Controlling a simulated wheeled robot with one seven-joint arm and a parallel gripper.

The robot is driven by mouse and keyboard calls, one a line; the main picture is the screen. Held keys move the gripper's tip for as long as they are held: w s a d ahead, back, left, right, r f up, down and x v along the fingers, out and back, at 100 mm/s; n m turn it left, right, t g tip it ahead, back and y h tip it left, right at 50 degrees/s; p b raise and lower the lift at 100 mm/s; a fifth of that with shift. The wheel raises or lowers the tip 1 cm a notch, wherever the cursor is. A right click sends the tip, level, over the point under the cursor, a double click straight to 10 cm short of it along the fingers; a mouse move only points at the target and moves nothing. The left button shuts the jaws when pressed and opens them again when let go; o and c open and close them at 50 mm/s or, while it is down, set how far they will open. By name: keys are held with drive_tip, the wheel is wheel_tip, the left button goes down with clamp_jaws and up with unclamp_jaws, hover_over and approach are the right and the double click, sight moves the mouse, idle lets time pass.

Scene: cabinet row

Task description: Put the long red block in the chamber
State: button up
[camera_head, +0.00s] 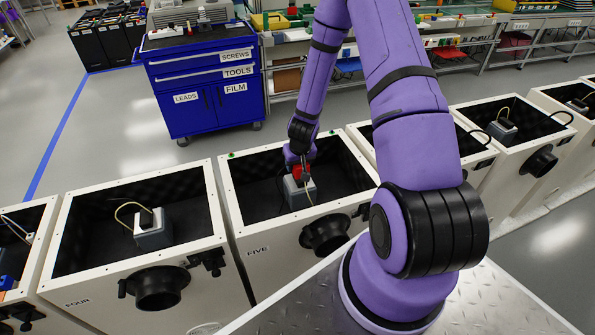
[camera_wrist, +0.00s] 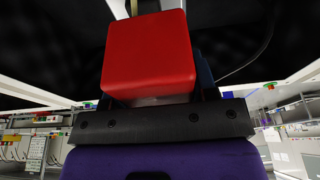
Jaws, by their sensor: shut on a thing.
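The red block (camera_wrist: 148,55) is held in my gripper in the wrist view, with one red end face toward the camera. In the head view the red block (camera_head: 298,171) is a small red patch at the tip of my gripper (camera_head: 297,168). My gripper points down into the open top of the chamber marked FIVE (camera_head: 228,205). A grey box (camera_head: 299,192) with a cable stands inside that chamber, just below the block. I cannot tell whether block and box touch. The gripper's fingers are mostly hidden.
Chamber FOUR (camera_head: 70,283) stands to the left, with another grey box (camera_head: 152,232) inside. More open chambers continue to the right (camera_head: 482,112). A blue tool cabinet (camera_head: 207,90) stands behind. Chamber FIVE's white rim surrounds my gripper.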

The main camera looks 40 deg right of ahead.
drive_tip(key=shift+r, duration=2.75)
